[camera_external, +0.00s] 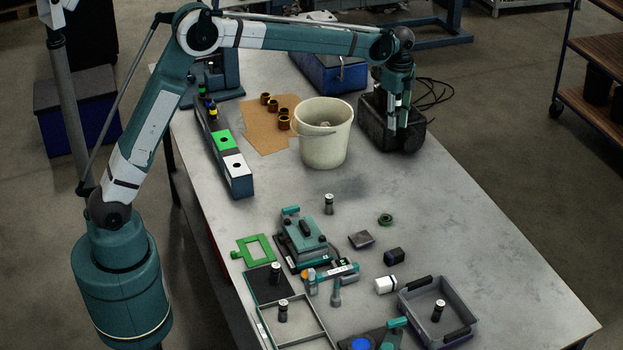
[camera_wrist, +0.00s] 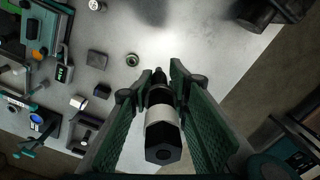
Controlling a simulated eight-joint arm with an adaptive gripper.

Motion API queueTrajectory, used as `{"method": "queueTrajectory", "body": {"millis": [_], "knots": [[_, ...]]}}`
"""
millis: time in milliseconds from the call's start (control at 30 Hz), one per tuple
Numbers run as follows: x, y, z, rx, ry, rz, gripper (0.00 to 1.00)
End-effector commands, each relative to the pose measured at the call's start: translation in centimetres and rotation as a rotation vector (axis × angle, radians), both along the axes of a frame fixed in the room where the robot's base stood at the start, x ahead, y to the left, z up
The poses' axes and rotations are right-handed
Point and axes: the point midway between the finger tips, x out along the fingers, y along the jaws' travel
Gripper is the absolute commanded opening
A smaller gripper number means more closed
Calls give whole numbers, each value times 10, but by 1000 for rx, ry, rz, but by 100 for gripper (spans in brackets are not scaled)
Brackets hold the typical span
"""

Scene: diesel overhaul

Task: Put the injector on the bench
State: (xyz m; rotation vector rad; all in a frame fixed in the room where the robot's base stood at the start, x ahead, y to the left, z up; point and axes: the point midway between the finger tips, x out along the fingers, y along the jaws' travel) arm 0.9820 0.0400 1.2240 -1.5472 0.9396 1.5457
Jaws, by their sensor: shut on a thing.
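The injector (camera_wrist: 162,128), with a dark hexagonal end, a silver band and a narrow dark tip, is between the two fingers of my gripper (camera_wrist: 158,88) in the wrist view. The fingers are shut on it, and its tip points away from the camera. In the external view my gripper (camera_external: 404,145) hangs pointing down at the back right of the bench (camera_external: 440,205), in front of a black box. I cannot clearly make out the injector there, nor whether it touches the bench.
A black box (camera_external: 373,120) with cables is beside my gripper, and a cream bucket (camera_external: 323,140) stands to its left. Several small upright silver-and-black parts, a grey tray (camera_external: 462,322) and a green ring (camera_external: 385,219) are nearer the front. The bench's right side is clear.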

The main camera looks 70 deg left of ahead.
Motion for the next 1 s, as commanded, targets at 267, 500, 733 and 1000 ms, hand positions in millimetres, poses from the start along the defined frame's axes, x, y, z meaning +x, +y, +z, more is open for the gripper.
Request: {"method": "queueTrajectory", "body": {"millis": [267, 500, 733, 1000], "knots": [[-16, 98, 0, 2, -3, 165, 1], [-37, 177, 0, 4, -4, 305, 1], [-63, 250, 1, 7, -6, 438, 1], [-101, 332, 0, 9, -8, 594, 1]]}}
